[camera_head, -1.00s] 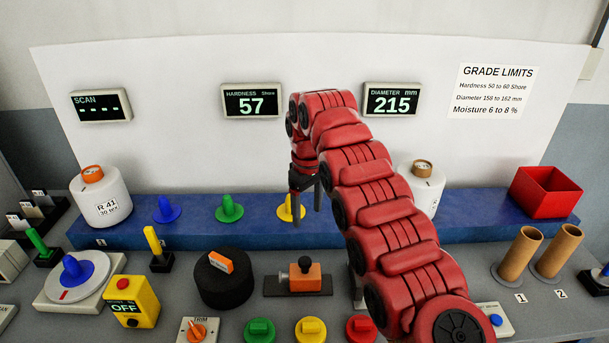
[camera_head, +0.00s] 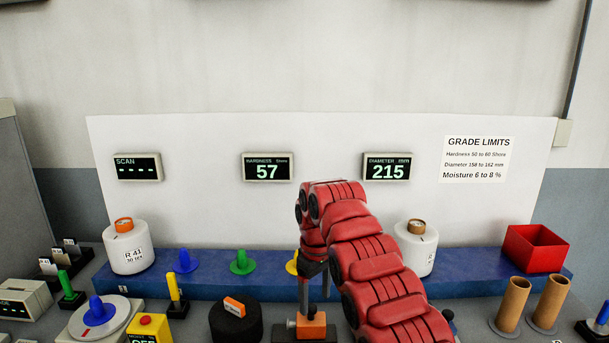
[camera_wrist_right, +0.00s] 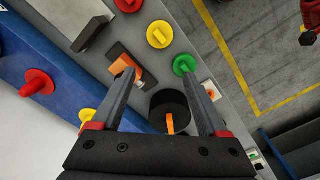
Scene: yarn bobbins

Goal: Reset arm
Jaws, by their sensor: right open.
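My right gripper (camera_head: 315,304) hangs from the red right arm, pointing down in front of the blue shelf. In the head view its fingers overlap the orange block (camera_head: 312,326) on a dark base. In the right wrist view the gripper (camera_wrist_right: 158,75) shows two separated fingers with nothing held between them. The orange block (camera_wrist_right: 124,67) shows by one fingertip there, and a black cylinder with an orange tag (camera_wrist_right: 168,110) lies between the fingers in that view. I cannot tell the gripper's height above them. My left gripper is not in view.
The blue shelf (camera_head: 210,285) carries white bobbins at left (camera_head: 130,255) and right (camera_head: 420,258), coloured pegs and a red bin (camera_head: 536,247). Two brown tubes (camera_head: 513,304) stand at right. A yellow switch box (camera_head: 150,327) stands at front left. Displays hang on the white panel (camera_head: 330,130).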

